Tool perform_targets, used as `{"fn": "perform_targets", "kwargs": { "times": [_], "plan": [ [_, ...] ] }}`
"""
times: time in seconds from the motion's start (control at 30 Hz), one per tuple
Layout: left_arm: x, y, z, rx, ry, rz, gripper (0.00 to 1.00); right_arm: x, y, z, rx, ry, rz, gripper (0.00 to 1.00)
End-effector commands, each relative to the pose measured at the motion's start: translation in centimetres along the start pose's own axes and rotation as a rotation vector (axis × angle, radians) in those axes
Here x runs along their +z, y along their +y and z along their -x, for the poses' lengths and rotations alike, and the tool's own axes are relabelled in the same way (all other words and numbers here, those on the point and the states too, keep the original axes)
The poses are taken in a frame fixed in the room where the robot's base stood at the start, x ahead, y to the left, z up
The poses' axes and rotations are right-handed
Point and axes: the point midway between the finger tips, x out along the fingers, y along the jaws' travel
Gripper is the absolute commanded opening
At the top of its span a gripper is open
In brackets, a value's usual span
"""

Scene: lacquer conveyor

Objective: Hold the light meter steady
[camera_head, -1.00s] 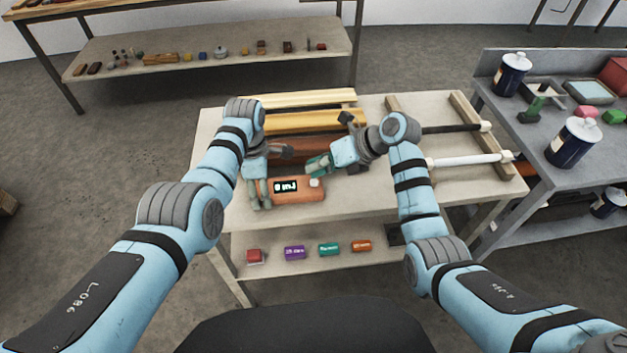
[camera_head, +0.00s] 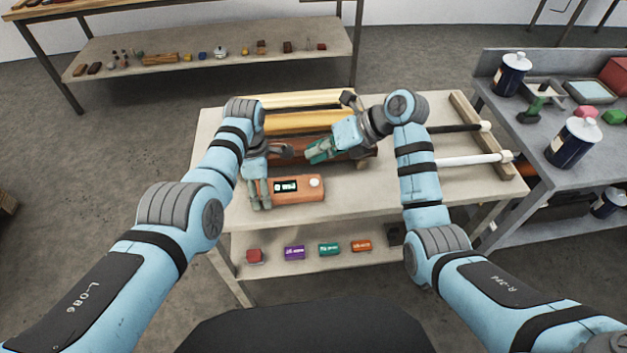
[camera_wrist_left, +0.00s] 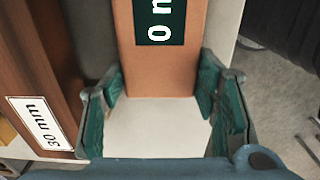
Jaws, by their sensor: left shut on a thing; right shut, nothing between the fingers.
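The light meter (camera_head: 302,196) is an orange box with a dark display and a round white button at its right end. It lies on the near left part of the bench (camera_head: 390,195). My left gripper (camera_head: 261,194) is shut on its left end. In the left wrist view the orange body (camera_wrist_left: 168,72) sits between the green finger pads, with part of the display at the top. My right gripper (camera_head: 318,153) is shut and empty, behind and above the meter, apart from the button. The display text is too small to read fully.
A dark brown piece (camera_head: 362,155) lies behind the meter, with yellow lengths (camera_head: 300,122) further back. A "30 mm" label (camera_wrist_left: 42,122) shows beside my left gripper. Black and white rods lie to the right. Several coloured blocks (camera_head: 294,252) sit on the lower shelf.

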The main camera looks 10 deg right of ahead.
Motion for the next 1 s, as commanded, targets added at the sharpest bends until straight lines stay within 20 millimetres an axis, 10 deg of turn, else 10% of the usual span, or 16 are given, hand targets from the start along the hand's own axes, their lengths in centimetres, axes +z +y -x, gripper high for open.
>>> {"fn": "perform_targets", "kwargs": {
  "times": [0.33, 0.37, 0.5, 1.0],
  "plan": [
    [0.0, 0.0, 0.0, 0.000, 0.000, 0.000, 0.20, 0.0, 0.0, 0.0, 0.000, 0.000, 0.000, 0.00],
    [0.0, 0.0, 0.0, 0.000, 0.000, 0.000, 0.58, 0.0, 0.0, 0.0, 0.000, 0.000, 0.000, 0.00],
    [0.0, 0.0, 0.0, 0.000, 0.000, 0.000, 0.78, 0.0, 0.0, 0.0, 0.000, 0.000, 0.000, 0.00],
    [0.0, 0.1, 2.9, 0.005, -0.001, 0.000, 0.78, 0.0, 0.0, 0.0, 0.000, 0.000, 0.000, 0.00]
  ]
}}
